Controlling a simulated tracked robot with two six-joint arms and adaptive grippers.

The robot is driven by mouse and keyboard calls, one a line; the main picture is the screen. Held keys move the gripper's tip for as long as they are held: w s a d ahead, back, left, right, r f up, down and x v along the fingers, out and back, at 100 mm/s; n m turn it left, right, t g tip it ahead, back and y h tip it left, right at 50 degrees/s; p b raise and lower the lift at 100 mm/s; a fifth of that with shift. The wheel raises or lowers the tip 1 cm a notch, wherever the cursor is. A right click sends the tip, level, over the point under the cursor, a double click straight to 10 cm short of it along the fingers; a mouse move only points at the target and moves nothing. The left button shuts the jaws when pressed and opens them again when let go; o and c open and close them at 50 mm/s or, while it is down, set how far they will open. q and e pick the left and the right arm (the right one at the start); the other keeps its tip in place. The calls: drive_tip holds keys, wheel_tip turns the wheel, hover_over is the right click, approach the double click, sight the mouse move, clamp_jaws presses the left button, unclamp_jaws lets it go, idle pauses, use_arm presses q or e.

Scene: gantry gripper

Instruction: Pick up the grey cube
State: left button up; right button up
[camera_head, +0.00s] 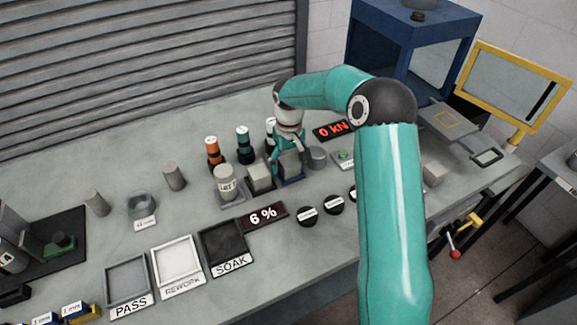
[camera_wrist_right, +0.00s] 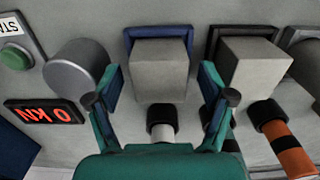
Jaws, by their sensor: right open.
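A grey cube (camera_head: 290,164) sits in a blue-edged tray (camera_head: 291,182) on the bench; in the wrist view this cube (camera_wrist_right: 158,70) lies between my fingers. My right gripper (camera_head: 284,158) is open above it, one finger on each side, with no clear grip on it. A second grey cube (camera_head: 259,178) sits beside it in a dark tray, and this cube also shows in the wrist view (camera_wrist_right: 256,72), just outside one finger. The lower part of the nearer cube is partly hidden by my gripper in the head view. My left gripper is not in view.
A grey cylinder (camera_head: 316,157) stands close on the other side. Several dark and orange-banded bottles (camera_head: 213,152) stand behind. PASS, REWORK and SOAK trays (camera_head: 178,262) lie in front. A blue frame (camera_head: 375,60) stands at the back right.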

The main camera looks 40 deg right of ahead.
drive_tip(key=c, duration=1.5)
drive_tip(key=shift+r, duration=0.15)
